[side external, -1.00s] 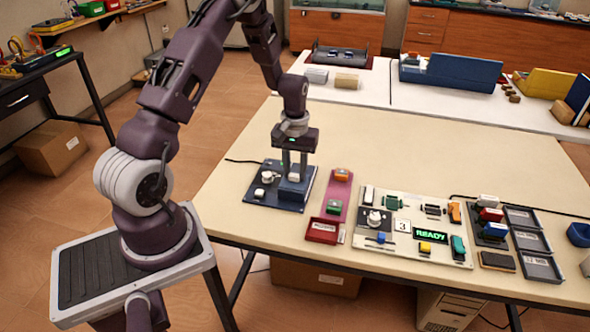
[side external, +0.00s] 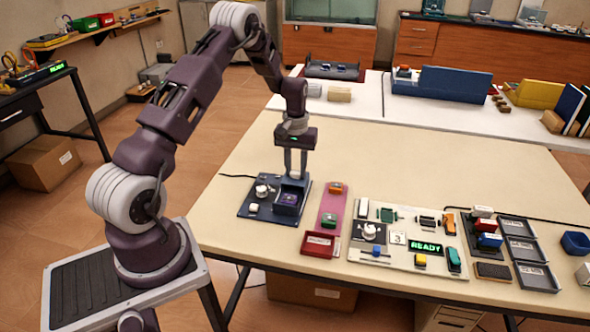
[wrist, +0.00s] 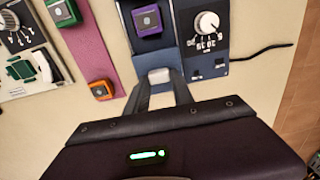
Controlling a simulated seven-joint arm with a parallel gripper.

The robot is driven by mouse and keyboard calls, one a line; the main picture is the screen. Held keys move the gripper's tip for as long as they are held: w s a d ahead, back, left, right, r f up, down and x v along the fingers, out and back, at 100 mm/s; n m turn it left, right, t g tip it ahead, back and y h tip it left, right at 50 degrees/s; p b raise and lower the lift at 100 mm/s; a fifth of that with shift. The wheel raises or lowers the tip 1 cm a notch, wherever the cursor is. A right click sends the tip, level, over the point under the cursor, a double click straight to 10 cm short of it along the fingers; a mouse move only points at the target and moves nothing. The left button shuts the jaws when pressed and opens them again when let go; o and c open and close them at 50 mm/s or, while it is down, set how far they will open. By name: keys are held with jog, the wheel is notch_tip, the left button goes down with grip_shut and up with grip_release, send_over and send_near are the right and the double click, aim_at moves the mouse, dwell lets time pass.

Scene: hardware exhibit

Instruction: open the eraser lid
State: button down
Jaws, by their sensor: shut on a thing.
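The eraser is a dark blue unit (side external: 253,213) on the near left of the table, with a white knob (side external: 262,190) on top. Its box (side external: 288,210) is uncovered, and a purple chip (side external: 289,198) shows inside; the chip also shows in the wrist view (wrist: 147,20). The dark blue lid (wrist: 157,61) appears raised at the box's far edge. My gripper (side external: 296,174) is above that edge. In the wrist view, its two fingers (wrist: 161,80) are shut on the lid's pale grip tab (wrist: 159,75). The hinge is hidden.
A pink strip (side external: 329,208) with orange and green chip carriers and a red tray (side external: 318,244) lies right of the eraser. Further right are a pale panel with a READY display (side external: 425,248) and grey trays (side external: 537,277). The table behind the eraser is clear.

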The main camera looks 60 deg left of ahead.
jog(key=c, duration=1.1)
grip_release()
notch_tip(320, 180, up, 6)
jog(key=shift+r, duration=0.1)
jog(key=shift+d+r, duration=0.1)
jog(key=shift+r, duration=0.55)
jog(key=s+d+r+m+t, duration=0.15)
jog(key=s+d+r, duration=0.25)
jog(key=d+r, duration=0.45)
jog(key=s+d+r+m+t, duration=0.1)
jog(key=s+d+r+m, duration=0.25)
jog(key=d+r, duration=0.55)
jog(key=s+d+r+m+t, duration=0.1)
jog(key=s+d, duration=0.1)
jog(key=s, duration=0.4)
jog(key=s+d+r+m+t, duration=0.1)
jog(key=s+d, duration=0.2)
jog(key=s, duration=0.3)
jog(key=s+d+m+t, duration=0.1)
jog(key=s+d+m, duration=0.1)
jog(key=s, duration=0.5)
jog(key=shift+d+r, duration=0.4)
jog(key=shift+d, duration=0.05)
